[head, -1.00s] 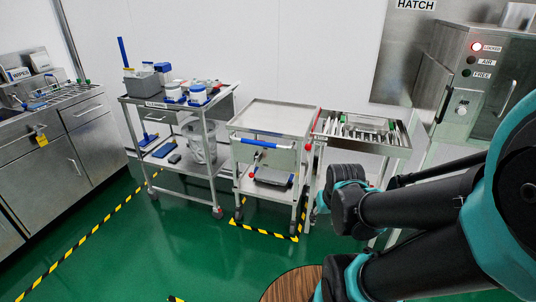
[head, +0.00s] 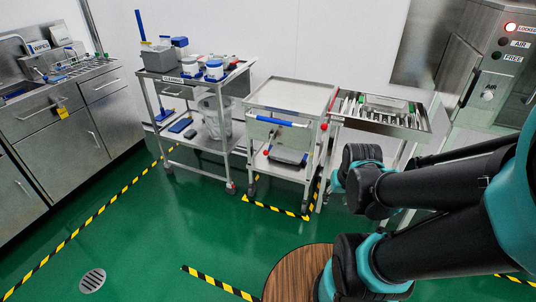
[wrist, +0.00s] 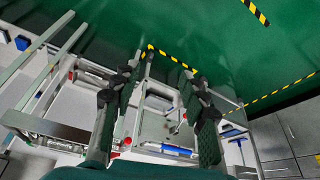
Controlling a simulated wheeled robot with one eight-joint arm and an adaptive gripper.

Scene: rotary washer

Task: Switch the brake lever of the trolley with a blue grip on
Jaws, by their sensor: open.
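The trolley (head: 290,95) with a blue grip stands in the middle of the head view, inside a striped floor marking. Its blue grip (head: 275,121) runs across the front, just below the top tray. A small dark lever with a red end (head: 266,152) shows under the grip; I cannot tell if it is the brake lever or how it is set. In the wrist view the blue grip (wrist: 178,150) lies low in the picture, seen between the fingers. My gripper (wrist: 160,100) is open and empty, its two dark fingers apart. The gripper is not visible in the head view.
A loaded trolley (head: 195,85) stands left, with a blue-handled tool, tubs and a bin. An instrument tray stand (head: 385,125) adjoins right. A steel cabinet (head: 490,80) is far right, counters (head: 60,115) far left. Green floor (head: 150,230) is open in front, with a drain (head: 92,280).

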